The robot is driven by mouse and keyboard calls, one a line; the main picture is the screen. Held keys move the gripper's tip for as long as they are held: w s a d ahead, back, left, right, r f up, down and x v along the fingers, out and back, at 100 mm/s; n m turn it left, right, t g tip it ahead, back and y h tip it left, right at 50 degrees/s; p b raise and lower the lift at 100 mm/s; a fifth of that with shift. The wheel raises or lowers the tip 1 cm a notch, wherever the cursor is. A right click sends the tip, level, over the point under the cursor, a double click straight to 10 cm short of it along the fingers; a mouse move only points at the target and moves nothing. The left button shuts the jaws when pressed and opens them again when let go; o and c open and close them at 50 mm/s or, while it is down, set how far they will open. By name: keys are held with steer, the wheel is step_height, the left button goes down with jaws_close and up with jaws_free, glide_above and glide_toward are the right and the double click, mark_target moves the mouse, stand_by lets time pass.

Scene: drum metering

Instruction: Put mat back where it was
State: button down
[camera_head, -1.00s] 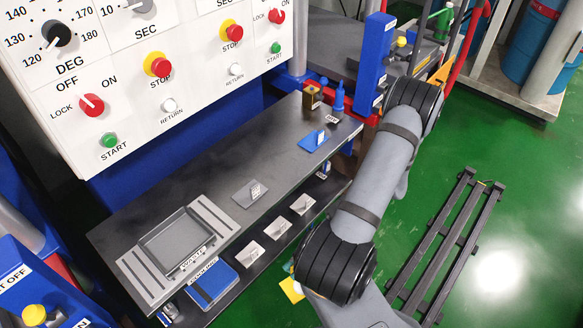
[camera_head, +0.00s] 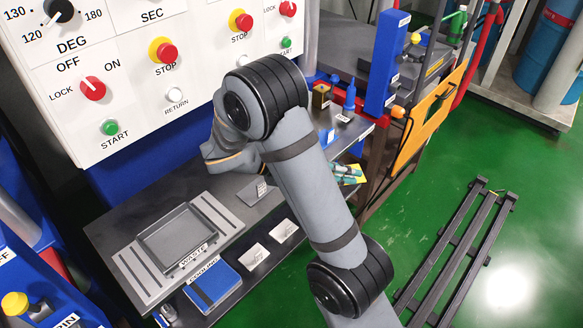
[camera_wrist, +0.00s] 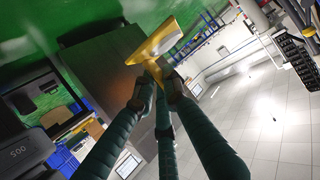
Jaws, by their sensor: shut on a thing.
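A thin yellow piece, which I take to be the mat (camera_wrist: 158,42), is gripped at its near edge in the wrist view. My gripper (camera_wrist: 156,76) is shut on it, with its dark teal fingers closing together at the tips. In the head view the gripper (camera_head: 345,171) shows only in part, small, behind my arm at the right end of the bench. Yellow shows beside the fingers there. My arm hides most of the wrist.
The dark bench (camera_head: 120,222) carries a grey waste tray (camera_head: 176,238). A blue binder (camera_head: 213,284) lies below it. A blue bottle (camera_head: 350,97) and a small brown-yellow container (camera_head: 321,96) stand at the bench's far end. An orange panel (camera_head: 428,117) hangs to the right.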

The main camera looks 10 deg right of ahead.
steer(key=w+a+f+n+t, duration=0.1)
steer(key=w+a, duration=0.1)
steer(key=w, duration=0.3)
steer(key=w+a+f+n+t+p, duration=0.1)
steer(key=w+a, duration=0.2)
steer(key=w, duration=0.1)
steer(key=w+a+f+n+t+p, duration=0.1)
steer(key=w+a+f, duration=0.1)
steer(key=w, duration=0.3)
steer(key=shift+w+a, duration=0.3)
steer(key=shift+a, duration=0.35)
steer(key=shift+w+a+f, duration=0.1)
steer(key=shift+w+f, duration=0.05)
steer(key=shift+f, duration=0.3)
steer(key=shift+f+p, duration=0.45)
steer(key=shift+f, duration=1.3)
steer(key=shift+f, duration=0.2)
steer(key=c, duration=1.8)
jaws_free()
steer(key=shift+r, duration=0.1)
